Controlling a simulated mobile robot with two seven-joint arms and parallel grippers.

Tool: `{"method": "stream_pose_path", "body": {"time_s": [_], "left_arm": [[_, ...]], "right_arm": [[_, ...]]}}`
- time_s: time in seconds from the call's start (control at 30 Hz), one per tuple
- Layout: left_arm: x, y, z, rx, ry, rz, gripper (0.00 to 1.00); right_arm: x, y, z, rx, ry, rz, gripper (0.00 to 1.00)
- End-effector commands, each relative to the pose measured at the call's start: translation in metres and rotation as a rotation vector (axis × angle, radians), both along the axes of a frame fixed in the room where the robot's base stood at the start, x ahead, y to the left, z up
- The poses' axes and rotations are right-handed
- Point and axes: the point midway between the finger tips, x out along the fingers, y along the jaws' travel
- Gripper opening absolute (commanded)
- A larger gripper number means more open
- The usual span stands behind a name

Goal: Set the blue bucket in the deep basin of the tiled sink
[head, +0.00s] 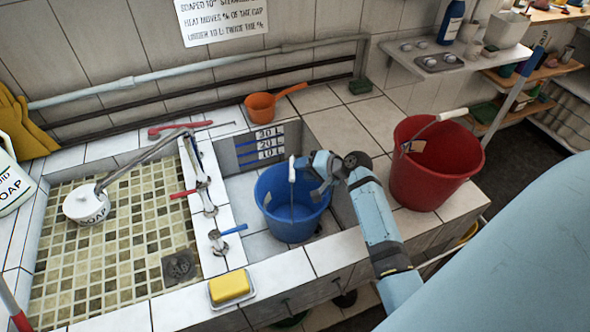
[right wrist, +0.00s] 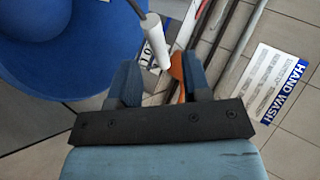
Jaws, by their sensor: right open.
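The blue bucket (head: 281,215) is upright inside the deep basin (head: 240,190) and appears to stand on its floor. Its wire handle is raised, with a white grip (head: 292,170) at the top. My right gripper (head: 308,167) is open at the bucket's right rim, close to the handle. In the right wrist view the white grip (right wrist: 155,42) reaches toward the space between my open fingers (right wrist: 160,85), and the blue bucket (right wrist: 60,45) fills the upper left. Whether the fingers touch the grip cannot be told. My left gripper is out of view.
A red bucket (head: 436,165) stands on the tiles right of the basin. An orange dipper (head: 265,106) lies behind it. Taps (head: 205,195) line the left divider beside the shallow mosaic basin (head: 115,240). A yellow sponge on a dish (head: 230,287) is at the front rim.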

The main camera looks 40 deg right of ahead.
Motion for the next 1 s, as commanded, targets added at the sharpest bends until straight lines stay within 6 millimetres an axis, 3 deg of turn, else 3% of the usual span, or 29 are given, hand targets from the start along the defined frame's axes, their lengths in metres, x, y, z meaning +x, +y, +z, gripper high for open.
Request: {"method": "stream_pose_path", "body": {"time_s": [0.2, 0.4, 1.0], "left_arm": [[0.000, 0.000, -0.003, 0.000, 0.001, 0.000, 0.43], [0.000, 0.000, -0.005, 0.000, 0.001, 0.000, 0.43], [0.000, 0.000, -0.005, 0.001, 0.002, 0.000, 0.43]], "right_arm": [[-0.036, -0.018, 0.023, -0.004, 0.000, 0.001, 0.44], [-0.053, -0.028, 0.035, -0.003, -0.001, 0.000, 0.44], [-0.057, -0.029, 0.038, -0.001, 0.000, 0.001, 0.44]]}}
